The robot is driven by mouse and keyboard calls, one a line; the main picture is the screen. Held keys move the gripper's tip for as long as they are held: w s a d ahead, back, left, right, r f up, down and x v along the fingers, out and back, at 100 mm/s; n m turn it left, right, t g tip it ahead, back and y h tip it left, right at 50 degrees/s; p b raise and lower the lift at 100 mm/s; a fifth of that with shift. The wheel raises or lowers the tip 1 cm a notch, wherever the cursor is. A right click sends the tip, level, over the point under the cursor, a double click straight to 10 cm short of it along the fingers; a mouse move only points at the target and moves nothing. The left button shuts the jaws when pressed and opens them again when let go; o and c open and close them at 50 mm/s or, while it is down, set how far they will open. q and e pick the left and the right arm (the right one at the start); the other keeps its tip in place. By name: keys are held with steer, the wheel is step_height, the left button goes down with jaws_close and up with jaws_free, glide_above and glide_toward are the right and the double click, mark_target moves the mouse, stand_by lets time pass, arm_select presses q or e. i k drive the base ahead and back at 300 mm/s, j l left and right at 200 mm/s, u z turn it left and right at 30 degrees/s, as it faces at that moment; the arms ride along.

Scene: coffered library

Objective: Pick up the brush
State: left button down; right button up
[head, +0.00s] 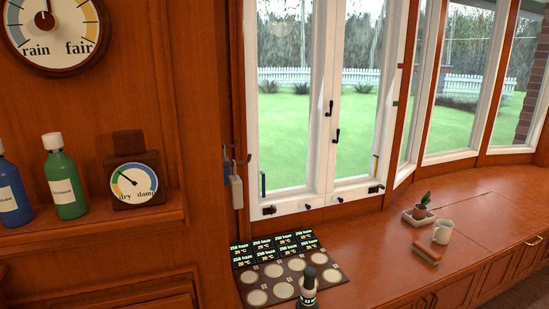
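I cannot make out a brush for certain in the head view. A small dark upright object (308,288) with a rounded top and a pale band stands at the front edge of the dark mat, cut off by the bottom of the picture; I cannot tell what it is. Neither of my grippers is in view.
A dark mat (240,277) with pale round pads and a lettered display panel (274,249) lies on the wooden counter (372,247).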

mark_target(431, 256)
steer(key=z, duration=0.7)
